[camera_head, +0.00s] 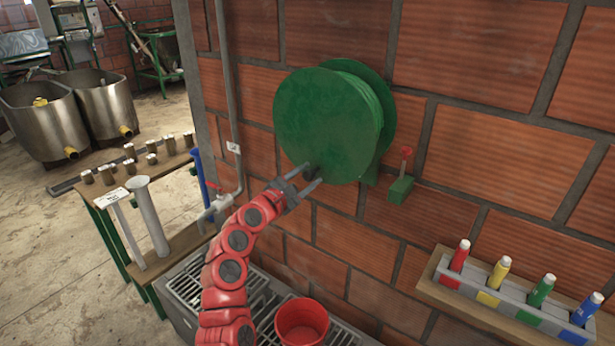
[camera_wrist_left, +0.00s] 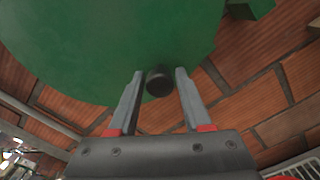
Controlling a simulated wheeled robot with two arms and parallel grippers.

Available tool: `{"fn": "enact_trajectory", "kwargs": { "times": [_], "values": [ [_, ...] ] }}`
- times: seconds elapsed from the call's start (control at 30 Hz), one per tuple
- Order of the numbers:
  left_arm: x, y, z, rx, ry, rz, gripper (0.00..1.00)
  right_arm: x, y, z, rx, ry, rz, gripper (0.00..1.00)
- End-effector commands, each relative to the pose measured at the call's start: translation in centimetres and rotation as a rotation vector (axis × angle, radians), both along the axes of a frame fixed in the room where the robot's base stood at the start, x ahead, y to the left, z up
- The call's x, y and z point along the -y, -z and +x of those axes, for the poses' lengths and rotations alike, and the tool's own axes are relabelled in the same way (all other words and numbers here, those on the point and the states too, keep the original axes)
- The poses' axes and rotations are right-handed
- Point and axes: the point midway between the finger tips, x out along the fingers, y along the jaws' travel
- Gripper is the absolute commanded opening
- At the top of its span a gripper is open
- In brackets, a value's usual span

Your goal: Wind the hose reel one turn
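The green hose reel (camera_head: 322,125) is mounted on the brick wall in the middle of the head view, its round face toward me. In the left wrist view its green disc (camera_wrist_left: 110,45) fills the top. A dark crank knob (camera_wrist_left: 159,81) sits at the disc's lower edge. My left gripper (camera_head: 306,179) is at the reel's lower edge. In the left wrist view its two fingers stand open on either side of the knob, with gaps visible on both sides. The knob is mostly hidden by the fingers in the head view. My right gripper is not in view.
A red bucket (camera_head: 302,322) stands on a metal grate below. A green box with a red lever (camera_head: 402,178) is on the wall right of the reel. A shelf (camera_head: 470,300) with several coloured bottles is at lower right. A pipe with a tap (camera_head: 217,203) is left.

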Motion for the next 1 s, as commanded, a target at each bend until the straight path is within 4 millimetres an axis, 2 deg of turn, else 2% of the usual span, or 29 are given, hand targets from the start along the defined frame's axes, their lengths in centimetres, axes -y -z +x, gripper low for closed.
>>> {"fn": "enact_trajectory", "kwargs": {
  "times": [0.03, 0.2, 0.27, 1.0],
  "values": [
    [0.00, -0.01, 0.00, 0.000, 0.000, 0.000, 0.38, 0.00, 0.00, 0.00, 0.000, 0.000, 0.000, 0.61],
    [-0.01, 0.01, 0.00, 0.000, 0.000, 0.000, 0.08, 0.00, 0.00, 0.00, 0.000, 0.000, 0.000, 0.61],
    [-0.01, 0.01, 0.00, 0.000, 0.000, 0.000, 0.00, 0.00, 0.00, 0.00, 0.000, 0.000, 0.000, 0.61],
    [0.00, 0.06, -0.01, -0.002, 0.000, 0.000, 0.00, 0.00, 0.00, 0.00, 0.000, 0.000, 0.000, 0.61]
  ]
}}
